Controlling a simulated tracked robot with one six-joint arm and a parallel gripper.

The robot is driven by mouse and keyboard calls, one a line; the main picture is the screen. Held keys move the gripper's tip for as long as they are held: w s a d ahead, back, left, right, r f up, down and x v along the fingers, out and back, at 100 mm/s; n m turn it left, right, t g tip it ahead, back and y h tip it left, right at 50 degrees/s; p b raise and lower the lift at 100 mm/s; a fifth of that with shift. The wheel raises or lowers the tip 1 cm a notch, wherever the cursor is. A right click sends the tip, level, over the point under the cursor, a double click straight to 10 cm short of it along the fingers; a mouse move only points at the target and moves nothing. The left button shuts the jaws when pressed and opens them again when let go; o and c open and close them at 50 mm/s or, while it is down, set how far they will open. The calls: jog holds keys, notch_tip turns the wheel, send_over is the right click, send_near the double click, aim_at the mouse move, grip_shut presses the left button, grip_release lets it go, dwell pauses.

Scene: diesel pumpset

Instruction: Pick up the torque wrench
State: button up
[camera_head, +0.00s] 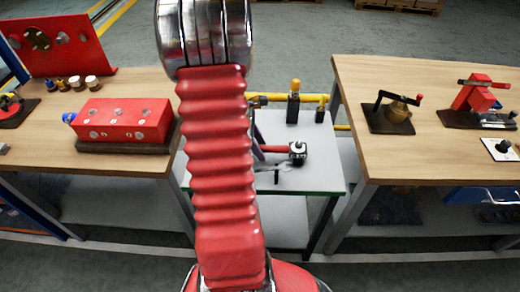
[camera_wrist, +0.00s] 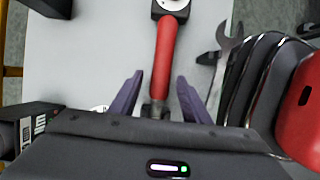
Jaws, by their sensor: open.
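The torque wrench (camera_wrist: 165,58) has a red handle and a dark round head with a pale dial; it lies on the small grey table. In the head view, the torque wrench (camera_head: 275,148) shows just right of my arm, which hides its other end. My gripper (camera_wrist: 160,79) is open, with its two purple fingers on either side of the red handle in the wrist view. A gap shows on each side. The lower end of the wrench runs under my gripper body and is partly hidden.
A dark open-ended spanner (camera_wrist: 223,65) lies right of the wrench. A black post with a yellow top (camera_head: 293,103) stands at the table's back. Wooden benches stand left (camera_head: 125,165) and right (camera_head: 350,90), carrying a red block (camera_head: 125,120) and a brass-bodied device (camera_head: 397,111).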

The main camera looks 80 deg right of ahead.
jog(key=shift+c, duration=0.6)
grip_shut()
dwell(0.4)
